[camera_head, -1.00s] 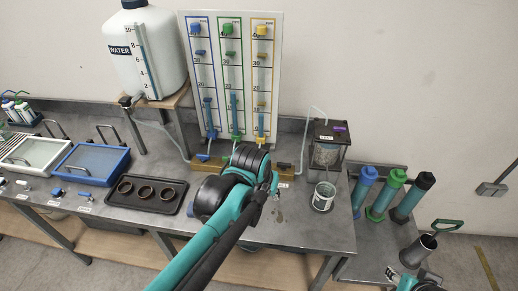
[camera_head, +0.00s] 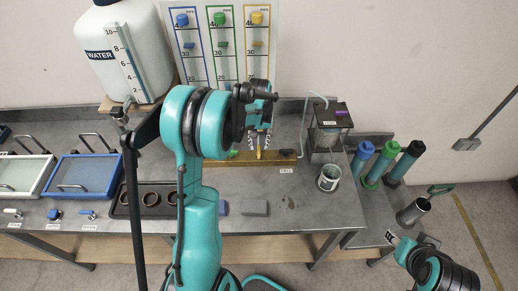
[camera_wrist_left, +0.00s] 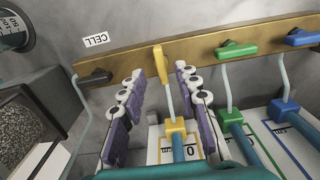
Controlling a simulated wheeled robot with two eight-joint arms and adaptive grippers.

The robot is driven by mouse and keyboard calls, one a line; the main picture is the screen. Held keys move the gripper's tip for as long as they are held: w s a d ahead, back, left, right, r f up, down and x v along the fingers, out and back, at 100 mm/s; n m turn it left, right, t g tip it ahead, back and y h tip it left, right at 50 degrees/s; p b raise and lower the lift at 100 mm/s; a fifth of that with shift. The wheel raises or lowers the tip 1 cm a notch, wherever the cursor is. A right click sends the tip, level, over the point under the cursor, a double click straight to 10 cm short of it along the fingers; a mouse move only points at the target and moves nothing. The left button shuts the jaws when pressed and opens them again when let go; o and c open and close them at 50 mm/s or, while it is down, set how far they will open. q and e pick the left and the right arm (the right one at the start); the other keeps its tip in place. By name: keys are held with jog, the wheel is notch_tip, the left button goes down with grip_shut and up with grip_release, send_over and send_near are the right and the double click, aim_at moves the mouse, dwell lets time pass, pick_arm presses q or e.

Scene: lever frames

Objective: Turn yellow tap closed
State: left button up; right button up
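The yellow tap (camera_wrist_left: 160,62) sits on a brass bar (camera_wrist_left: 130,59) in the left wrist view. Its handle lies across the bar, roughly in line with the hose below it. My left gripper (camera_wrist_left: 160,76) is open, with one finger on each side of the handle and gaps on both sides. In the head view my left gripper (camera_head: 259,138) is over the bar, and the yellow tap (camera_head: 259,154) shows between its fingertips.
The green tap (camera_wrist_left: 236,48) and blue tap (camera_wrist_left: 303,37) have handles lying along the bar. A black tap (camera_wrist_left: 95,78) is at the bar's other end, by the CELL label. Gauge tubes on a panel (camera_head: 238,70) stand behind. A water tank (camera_head: 124,55) is at left.

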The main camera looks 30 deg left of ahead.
aim_at(259, 151)
pick_arm(q)
notch_tip(259, 151, down, 4)
jog(key=shift+f+b, duration=0.2)
jog(key=shift+b, duration=0.15)
grip_shut()
